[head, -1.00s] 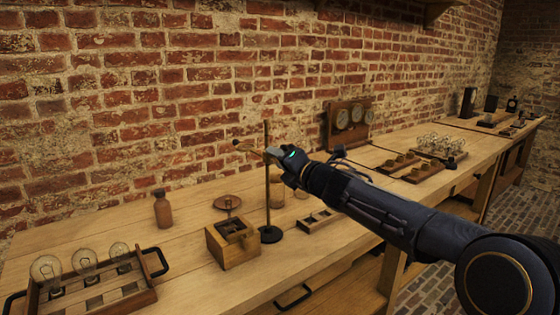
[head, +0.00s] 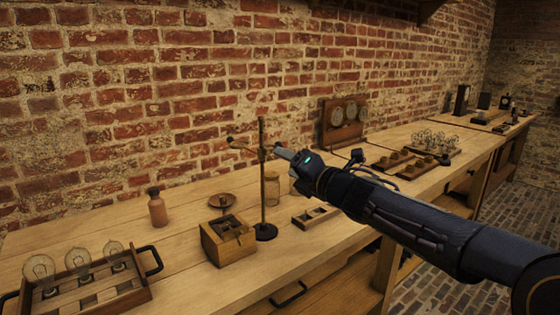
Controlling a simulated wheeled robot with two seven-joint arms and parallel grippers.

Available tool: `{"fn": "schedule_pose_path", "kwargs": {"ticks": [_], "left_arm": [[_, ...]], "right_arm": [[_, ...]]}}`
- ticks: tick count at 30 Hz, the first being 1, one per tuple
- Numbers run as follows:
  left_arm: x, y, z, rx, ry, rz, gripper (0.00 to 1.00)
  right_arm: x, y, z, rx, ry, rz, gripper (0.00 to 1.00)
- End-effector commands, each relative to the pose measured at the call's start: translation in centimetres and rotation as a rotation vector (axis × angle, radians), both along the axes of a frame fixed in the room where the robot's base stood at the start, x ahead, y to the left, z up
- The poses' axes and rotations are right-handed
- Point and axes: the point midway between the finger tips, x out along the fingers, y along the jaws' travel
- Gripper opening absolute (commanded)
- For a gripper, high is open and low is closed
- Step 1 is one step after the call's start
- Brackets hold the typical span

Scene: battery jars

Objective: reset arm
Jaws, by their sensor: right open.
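My right arm comes in from the right, and its gripper (head: 283,153) hangs in the air above the bench, pointing left. The gripper is open and nothing shows between its fingers. It is close to the upright rod of the dark metal stand (head: 263,190) in the picture; I cannot tell whether they touch. A glass jar (head: 272,188) stands behind the rod. Another jar is partly hidden behind the gripper. My left gripper is not in view.
A wooden box (head: 228,240), a round dish (head: 222,200) and a brown bottle (head: 157,208) stand near the stand. A tray (head: 140,290) of bulbs is front left. A small wooden rack (head: 316,216) lies below my arm. A gauge panel (head: 342,124) stands by the brick wall.

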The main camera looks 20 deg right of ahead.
Motion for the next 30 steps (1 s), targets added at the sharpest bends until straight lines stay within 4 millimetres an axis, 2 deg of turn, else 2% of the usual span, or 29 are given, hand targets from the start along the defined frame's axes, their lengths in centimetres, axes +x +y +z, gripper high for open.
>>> {"fn": "schedule_pose_path", "kwargs": {"ticks": [5,17,20,23,25,27,30], "left_arm": [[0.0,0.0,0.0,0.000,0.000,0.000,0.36],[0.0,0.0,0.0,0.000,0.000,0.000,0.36],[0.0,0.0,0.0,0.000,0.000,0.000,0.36],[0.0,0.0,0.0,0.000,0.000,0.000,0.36],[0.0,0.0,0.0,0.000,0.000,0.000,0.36],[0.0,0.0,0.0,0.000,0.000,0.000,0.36],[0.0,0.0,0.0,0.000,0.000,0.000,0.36]], "right_arm": [[-1.3,-0.4,0.1,0.000,-0.001,0.001,0.60],[-1.3,-0.4,0.0,0.001,0.000,0.001,0.60],[-1.8,-1.1,0.0,0.047,0.020,-0.027,0.60],[-3.8,-3.5,-0.5,0.242,0.106,-0.135,0.60],[-6.6,-5.9,-2.1,0.488,0.215,-0.263,0.60],[-10.3,-7.8,-4.8,0.774,0.349,-0.405,0.60],[-16.2,-8.6,-9.9,1.161,0.544,-0.600,0.60]]}}
